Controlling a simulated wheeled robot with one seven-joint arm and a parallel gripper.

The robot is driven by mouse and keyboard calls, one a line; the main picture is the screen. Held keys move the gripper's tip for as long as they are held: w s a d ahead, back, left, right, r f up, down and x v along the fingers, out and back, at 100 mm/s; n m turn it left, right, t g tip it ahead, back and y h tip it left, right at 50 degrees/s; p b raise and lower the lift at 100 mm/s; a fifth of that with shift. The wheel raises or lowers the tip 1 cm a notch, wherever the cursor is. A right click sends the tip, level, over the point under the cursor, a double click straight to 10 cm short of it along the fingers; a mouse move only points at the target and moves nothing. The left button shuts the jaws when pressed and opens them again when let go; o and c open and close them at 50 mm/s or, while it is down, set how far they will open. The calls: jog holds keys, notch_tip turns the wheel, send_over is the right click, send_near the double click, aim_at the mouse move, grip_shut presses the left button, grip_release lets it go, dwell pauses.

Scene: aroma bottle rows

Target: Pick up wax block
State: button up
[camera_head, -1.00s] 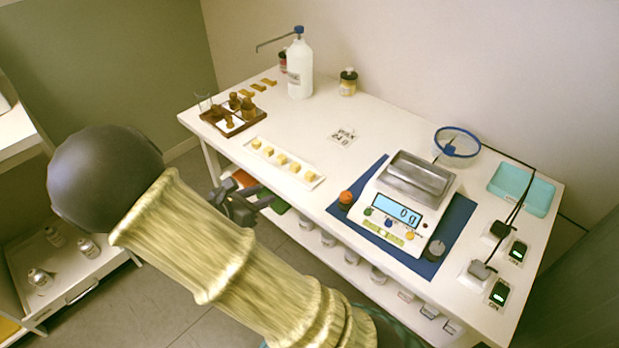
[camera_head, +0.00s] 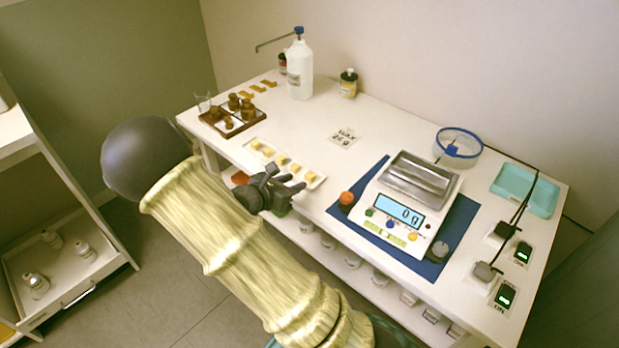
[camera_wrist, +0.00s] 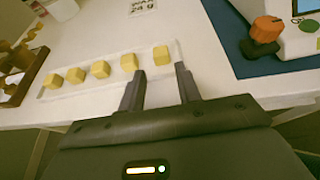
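Several yellow wax blocks stand in a row on a narrow white tray (camera_wrist: 90,91) near the table's front edge. In the wrist view the rightmost wax block (camera_wrist: 161,55) lies beyond my fingertips, and another wax block (camera_wrist: 129,62) is just left of it. The row also shows in the head view, with a wax block (camera_head: 309,177) at its right end. My gripper (camera_wrist: 160,72) is open and empty, its two fingers apart at the tray's front side. In the head view my gripper (camera_head: 296,184) is at the table's front edge, hiding part of the tray.
A scale (camera_head: 408,198) reading 0 g stands on a blue mat (camera_head: 450,235) to the right, with an orange knob (camera_head: 346,198) nearby. A wooden rack with brown bottles (camera_head: 232,120) is left of the tray. A card (camera_head: 344,138) reads WAX 24 g. The table behind the tray is mostly clear.

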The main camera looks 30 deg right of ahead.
aim_at(307, 178)
jog(key=b+x, duration=0.1)
jog(key=x, duration=0.4)
jog(key=shift+d, duration=0.1)
jog(key=shift+c, duration=0.2)
dwell(0.4)
grip_shut()
